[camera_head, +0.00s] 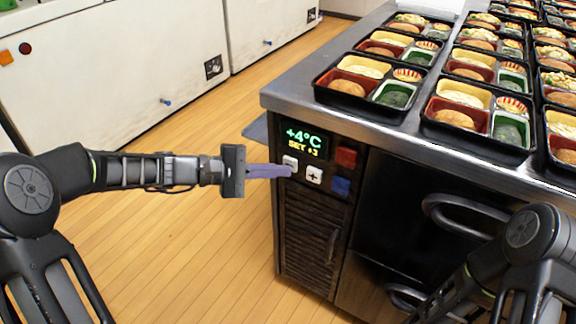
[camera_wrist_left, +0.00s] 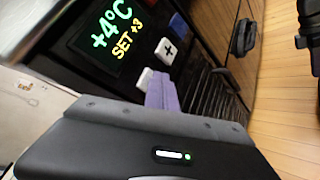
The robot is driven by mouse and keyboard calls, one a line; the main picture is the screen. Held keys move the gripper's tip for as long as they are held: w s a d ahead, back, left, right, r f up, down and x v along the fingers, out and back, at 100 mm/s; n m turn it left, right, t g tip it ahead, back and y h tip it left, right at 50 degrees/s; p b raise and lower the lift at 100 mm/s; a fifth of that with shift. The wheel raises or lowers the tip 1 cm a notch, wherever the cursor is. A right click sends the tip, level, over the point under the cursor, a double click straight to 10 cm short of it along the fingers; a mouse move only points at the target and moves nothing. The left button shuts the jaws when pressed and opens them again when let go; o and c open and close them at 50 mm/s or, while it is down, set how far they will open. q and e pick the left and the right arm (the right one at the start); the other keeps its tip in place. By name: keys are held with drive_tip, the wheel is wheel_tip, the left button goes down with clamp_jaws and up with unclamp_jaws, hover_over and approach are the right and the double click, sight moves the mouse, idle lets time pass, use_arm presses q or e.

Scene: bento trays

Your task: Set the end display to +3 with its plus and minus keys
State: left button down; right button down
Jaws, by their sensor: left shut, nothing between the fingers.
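The end display (camera_head: 304,141) on the end of the steel counter reads +4°C in green above SET +3 in yellow. It also shows in the left wrist view (camera_wrist_left: 112,32). Below it sit a white minus key (camera_head: 290,162), its mark partly hidden, and a white plus key (camera_head: 314,175) to its right. My left gripper (camera_head: 288,171) is shut and empty, its purple fingertips at the lower part of the minus key. In the left wrist view the fingertips overlap the minus key (camera_wrist_left: 144,79); I cannot tell whether they touch it. The plus key (camera_wrist_left: 166,50) is clear of them.
A red block (camera_head: 346,157) and a blue block (camera_head: 341,186) sit right of the keys. Bento trays (camera_head: 332,97) fill the counter top. A dark door with a handle (camera_head: 470,208) is to the right. My right arm is at the lower right. Floor (camera_head: 190,245) is clear at left.

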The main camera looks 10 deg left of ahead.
use_arm(q)
drive_tip(key=shift+s, duration=0.1)
drive_tip(key=shift+s+a, duration=0.3)
drive_tip(key=shift+s, duration=0.4)
drive_tip(key=shift+s, duration=0.1)
drive_tip(key=s, duration=0.1)
drive_tip(key=s+a, duration=0.1)
drive_tip(key=s, duration=0.1)
drive_tip(key=s+a, duration=0.1)
drive_tip(key=shift+s, duration=0.25)
drive_tip(key=shift+w, duration=0.1)
idle(1.6)
